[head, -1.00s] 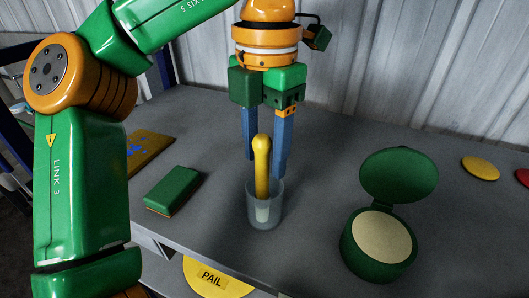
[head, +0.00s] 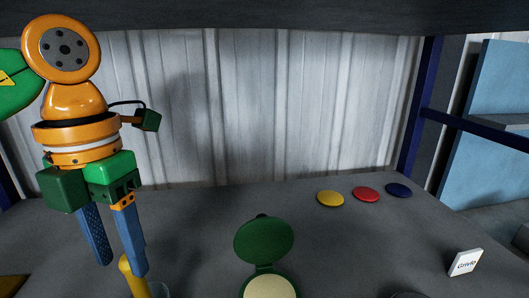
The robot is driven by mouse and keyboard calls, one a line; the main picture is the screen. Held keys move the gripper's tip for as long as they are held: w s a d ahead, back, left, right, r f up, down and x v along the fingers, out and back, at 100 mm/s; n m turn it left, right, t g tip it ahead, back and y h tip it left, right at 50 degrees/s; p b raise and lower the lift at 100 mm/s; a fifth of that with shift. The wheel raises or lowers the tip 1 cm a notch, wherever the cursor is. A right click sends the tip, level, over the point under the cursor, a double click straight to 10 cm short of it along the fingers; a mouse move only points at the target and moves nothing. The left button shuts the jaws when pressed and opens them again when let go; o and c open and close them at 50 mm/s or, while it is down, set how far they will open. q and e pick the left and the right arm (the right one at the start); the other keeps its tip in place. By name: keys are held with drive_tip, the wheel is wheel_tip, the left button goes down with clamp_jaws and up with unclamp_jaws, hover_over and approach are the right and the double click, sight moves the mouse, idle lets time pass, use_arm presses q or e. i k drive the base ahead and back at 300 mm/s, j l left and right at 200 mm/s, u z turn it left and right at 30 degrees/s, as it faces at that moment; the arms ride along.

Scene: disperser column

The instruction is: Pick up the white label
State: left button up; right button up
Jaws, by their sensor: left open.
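The white label (head: 465,262) stands tilted on the grey table at the right, with dark writing that seems to read "Grivlo". My left gripper (head: 121,268) is at the left of the head view, far from the label. Its two blue fingers point down and are apart, with the top of a yellow rod-like thing (head: 134,278) beside the right finger. I cannot tell whether the finger touches it. The right gripper does not show.
An open green round container (head: 264,240) stands at the front middle. Yellow (head: 330,198), red (head: 366,194) and blue (head: 398,190) discs lie at the back right.

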sight(465, 261)
drive_tip(key=k, duration=1.4)
